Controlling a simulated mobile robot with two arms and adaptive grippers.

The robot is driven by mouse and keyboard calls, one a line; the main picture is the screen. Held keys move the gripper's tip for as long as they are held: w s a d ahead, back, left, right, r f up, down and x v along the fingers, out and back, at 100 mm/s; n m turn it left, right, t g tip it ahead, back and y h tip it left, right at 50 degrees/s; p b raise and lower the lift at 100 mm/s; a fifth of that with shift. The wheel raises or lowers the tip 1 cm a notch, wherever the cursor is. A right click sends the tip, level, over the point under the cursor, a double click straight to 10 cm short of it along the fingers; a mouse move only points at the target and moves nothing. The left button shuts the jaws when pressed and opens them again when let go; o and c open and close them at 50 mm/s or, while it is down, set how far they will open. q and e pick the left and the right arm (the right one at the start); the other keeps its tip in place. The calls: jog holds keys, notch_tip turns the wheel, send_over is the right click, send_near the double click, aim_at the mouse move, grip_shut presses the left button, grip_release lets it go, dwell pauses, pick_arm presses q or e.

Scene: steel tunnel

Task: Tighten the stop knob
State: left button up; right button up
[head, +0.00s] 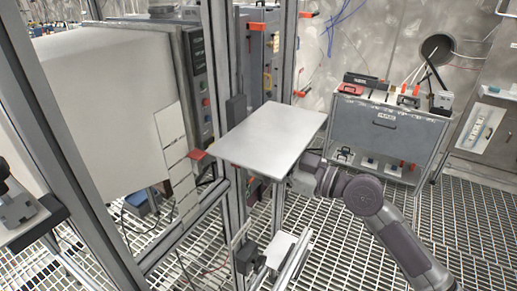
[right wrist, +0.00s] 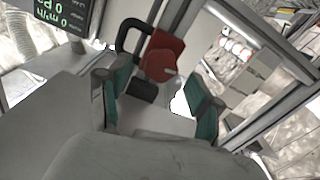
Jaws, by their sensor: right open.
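In the right wrist view a red knob-like part (right wrist: 163,58) sits beside a curved black handle (right wrist: 131,36), in front of a grey metal post. It looks like the stop knob. My right gripper (right wrist: 157,98) is open, with its two teal-padded fingers apart. The red part lies beyond the fingertips, between them in the picture, and nothing is held. In the head view my right arm comes in from the lower right, and its gripper end is mostly hidden behind a flat grey plate (head: 270,140). A small red part (head: 197,154) shows left of the plate; I cannot tell if it is the same one.
Metal frame posts (head: 222,75) stand close left of the plate. A white box-shaped housing (head: 90,110) fills the left. A grey case (head: 385,130) with tools on top stands at the back right. The grated floor (head: 470,220) is open at right.

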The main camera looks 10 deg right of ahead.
jog(key=shift+x, duration=0.95)
jog(key=shift+c, duration=0.2)
jog(key=c, duration=1.1)
